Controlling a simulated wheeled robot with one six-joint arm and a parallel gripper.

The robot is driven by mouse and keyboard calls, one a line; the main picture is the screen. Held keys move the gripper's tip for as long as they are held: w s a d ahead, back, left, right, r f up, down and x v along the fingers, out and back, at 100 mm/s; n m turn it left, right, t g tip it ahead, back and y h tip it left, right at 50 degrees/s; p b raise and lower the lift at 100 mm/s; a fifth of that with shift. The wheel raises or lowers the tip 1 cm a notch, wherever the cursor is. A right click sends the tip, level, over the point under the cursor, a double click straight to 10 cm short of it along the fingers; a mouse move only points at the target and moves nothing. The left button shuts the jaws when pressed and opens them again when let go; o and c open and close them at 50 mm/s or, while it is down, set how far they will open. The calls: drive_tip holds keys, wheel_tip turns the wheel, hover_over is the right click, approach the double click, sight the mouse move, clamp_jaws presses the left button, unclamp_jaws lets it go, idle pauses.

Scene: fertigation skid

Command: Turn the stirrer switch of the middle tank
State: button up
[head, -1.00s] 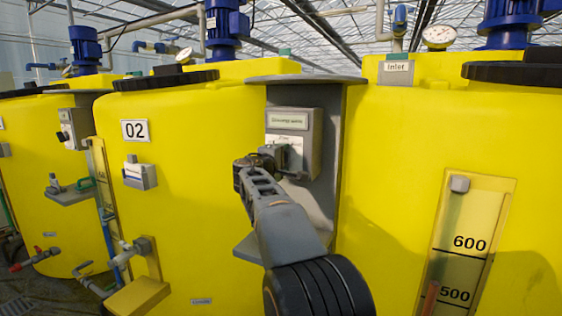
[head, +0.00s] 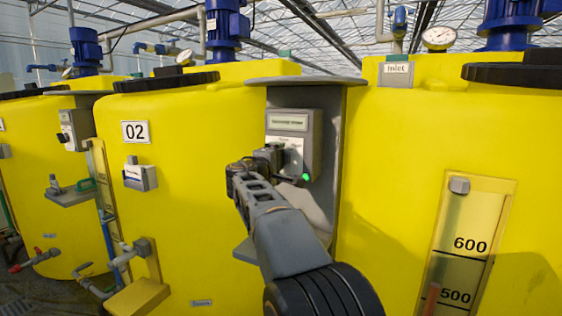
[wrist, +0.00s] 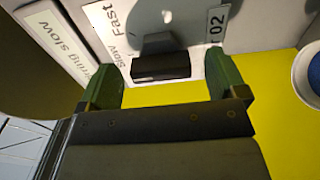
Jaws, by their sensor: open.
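The stirrer control box (head: 312,135) is a grey panel on the bracket right of the yellow middle tank (head: 180,235), which bears the number 02. In the wrist view its black switch handle (wrist: 160,67) lies between the two green fingertips of my open gripper (wrist: 163,78), with gaps on both sides. The panel reads "Fast" and "Slow", and its display (wrist: 57,45) ends in "ring slow". A green lamp (head: 306,177) is lit at the panel's lower edge. In the head view my gripper (head: 266,160) is in front of the panel and hides the switch.
A 02 tag (wrist: 215,32) sits beside the switch. A grey hood (head: 310,80) covers the box from above. Another yellow tank (head: 390,200) with a level gauge (head: 466,240) stands to the right, and one (head: 40,145) to the left.

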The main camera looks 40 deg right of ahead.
drive_tip(key=v, duration=1.1)
drive_tip(key=shift+p, duration=0.4)
drive_tip(key=shift+s+a, duration=0.1)
drive_tip(key=s+a+r+m+g+y+p, duration=0.2)
drive_tip(key=s+a+y+p, duration=0.6)
drive_tip(key=p, duration=0.9)
drive_tip(key=s+a+r+m+g+y+p, duration=0.2)
drive_tip(key=s+a+y+p, duration=0.6)
drive_tip(key=p, duration=0.9)
drive_tip(key=shift+s+m+g, duration=0.4)
drive_tip(key=shift+s+m, duration=0.4)
drive_tip(key=shift+s, duration=0.4)
